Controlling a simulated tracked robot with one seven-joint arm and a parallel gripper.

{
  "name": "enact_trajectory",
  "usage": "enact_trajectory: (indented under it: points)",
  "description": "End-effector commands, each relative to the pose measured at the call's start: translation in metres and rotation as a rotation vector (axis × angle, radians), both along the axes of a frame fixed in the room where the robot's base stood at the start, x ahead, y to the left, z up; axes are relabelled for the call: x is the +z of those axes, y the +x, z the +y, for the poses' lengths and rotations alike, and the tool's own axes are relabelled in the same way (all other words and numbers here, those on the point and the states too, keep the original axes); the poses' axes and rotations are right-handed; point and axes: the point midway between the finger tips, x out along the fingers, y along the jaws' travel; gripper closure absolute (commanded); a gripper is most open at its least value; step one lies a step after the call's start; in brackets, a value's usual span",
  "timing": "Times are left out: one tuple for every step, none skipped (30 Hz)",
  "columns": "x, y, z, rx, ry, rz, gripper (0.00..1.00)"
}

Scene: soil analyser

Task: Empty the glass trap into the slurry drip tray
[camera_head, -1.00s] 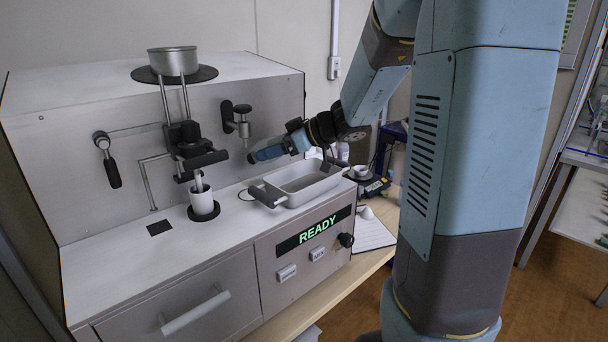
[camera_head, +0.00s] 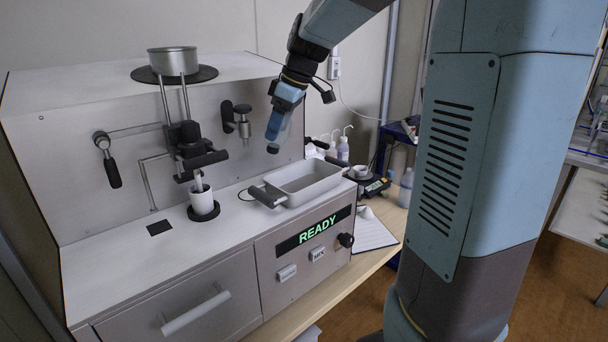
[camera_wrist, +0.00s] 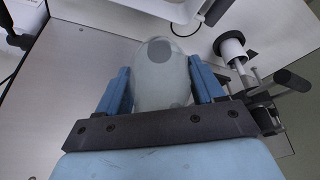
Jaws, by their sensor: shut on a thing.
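My gripper (camera_head: 274,135) points steeply down above the back left of the slurry drip tray (camera_head: 318,191). In the wrist view its blue fingers (camera_wrist: 160,88) are shut on the glass trap (camera_wrist: 160,72), a clear, rounded vessel with a grey disc-like spot near its far end. In the head view the glass is hard to make out beside the fingers. I cannot tell whether anything is inside it. The tray is a pale rectangular pan with dark handles on the machine's top. Its inside looks empty in the head view.
A white cup (camera_head: 202,200) stands under the dispensing head (camera_head: 186,140) to the left. A wall-mounted fitting (camera_head: 240,119) is close to my gripper's left. Several wash bottles (camera_head: 343,149) and a scale (camera_head: 375,186) stand to the right. The display (camera_head: 318,229) reads READY.

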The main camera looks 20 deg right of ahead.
Motion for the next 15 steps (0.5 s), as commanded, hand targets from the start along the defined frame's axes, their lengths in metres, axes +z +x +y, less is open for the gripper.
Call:
enact_trajectory:
  points:
    - [0.013, 0.000, 0.000, 0.001, -0.012, 0.004, 0.69]
    - [0.019, 0.000, 0.000, 0.002, -0.019, 0.009, 0.69]
    - [0.027, 0.000, -0.001, 0.001, -0.027, 0.015, 0.69]
    - [0.034, 0.000, -0.001, 0.001, -0.036, 0.020, 0.69]
    - [0.040, 0.000, -0.001, 0.001, -0.042, 0.024, 0.69]
    - [0.047, 0.000, -0.002, 0.000, -0.050, 0.031, 0.69]
    - [0.054, -0.001, -0.002, 0.000, -0.057, 0.035, 0.69]
    - [0.057, -0.001, -0.002, 0.000, -0.062, 0.039, 0.69]
    - [0.056, -0.001, -0.003, 0.000, -0.061, 0.042, 0.69]
    - [0.055, -0.002, -0.003, 0.000, -0.061, 0.042, 0.69]
    - [0.055, -0.002, -0.003, 0.000, -0.061, 0.042, 0.69]
    - [0.055, -0.002, -0.003, 0.000, -0.060, 0.042, 0.69]
    - [0.055, -0.002, -0.003, 0.000, -0.060, 0.042, 0.69]
    - [0.055, -0.002, -0.003, 0.000, -0.060, 0.042, 0.69]
    - [0.055, -0.002, -0.003, 0.000, -0.060, 0.042, 0.69]
